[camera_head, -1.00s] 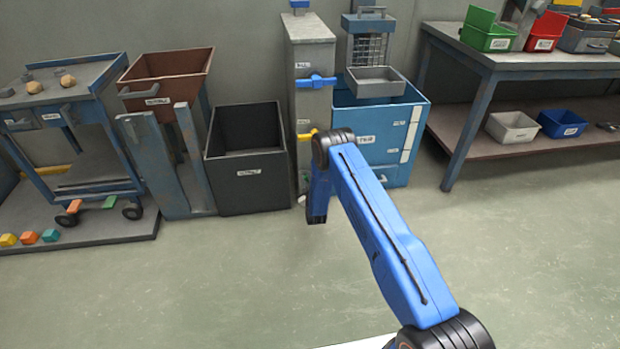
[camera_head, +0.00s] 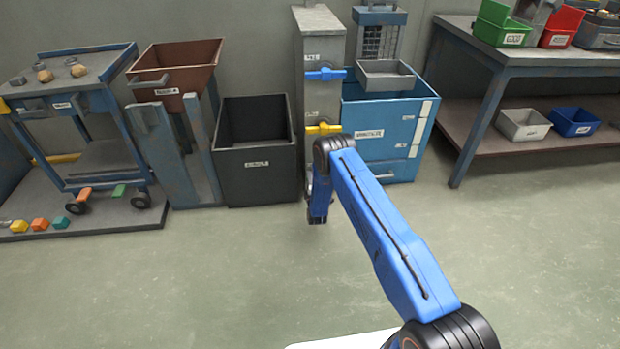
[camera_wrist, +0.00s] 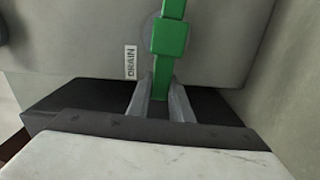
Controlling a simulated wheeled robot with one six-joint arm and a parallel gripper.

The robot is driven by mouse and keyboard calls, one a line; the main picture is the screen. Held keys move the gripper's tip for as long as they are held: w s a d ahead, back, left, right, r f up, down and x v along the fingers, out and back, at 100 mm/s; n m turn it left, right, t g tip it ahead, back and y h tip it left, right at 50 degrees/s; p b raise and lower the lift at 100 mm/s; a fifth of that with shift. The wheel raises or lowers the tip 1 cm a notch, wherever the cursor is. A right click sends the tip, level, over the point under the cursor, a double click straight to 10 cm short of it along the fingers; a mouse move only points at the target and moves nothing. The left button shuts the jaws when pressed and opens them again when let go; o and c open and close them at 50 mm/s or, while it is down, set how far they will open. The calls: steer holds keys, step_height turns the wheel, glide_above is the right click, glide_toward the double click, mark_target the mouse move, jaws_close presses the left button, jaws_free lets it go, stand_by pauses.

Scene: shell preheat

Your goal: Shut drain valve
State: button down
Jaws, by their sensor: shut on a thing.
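The drain valve's green handle (camera_wrist: 169,38) shows in the wrist view, on a grey panel beside a DRAIN label (camera_wrist: 130,62). The handle runs roughly along the label's lettering, slightly tilted. My gripper (camera_wrist: 160,100) is shut on the handle's near end, with one finger on each side. In the head view the grey column (camera_head: 321,95) carries a blue handle (camera_head: 325,74) and a yellow handle (camera_head: 323,128). My blue arm hides the column's lower part there, and the green handle and my fingertips cannot be made out.
A black bin (camera_head: 254,165) stands just left of the column, and a blue tank (camera_head: 396,158) just right. A brown hopper (camera_head: 178,68) and a cart (camera_head: 108,128) are further left. A workbench (camera_head: 520,62) stands at right. The floor (camera_head: 520,250) in front is clear.

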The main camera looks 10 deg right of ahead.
steer(key=shift+f+n, duration=0.3)
steer(key=shift+n, duration=0.1)
steer(key=c, duration=1.6)
jaws_free()
steer(key=shift+a, duration=0.1)
steer(key=shift+s, duration=0.15)
steer(key=s, duration=1.7)
steer(key=shift+s, duration=0.1)
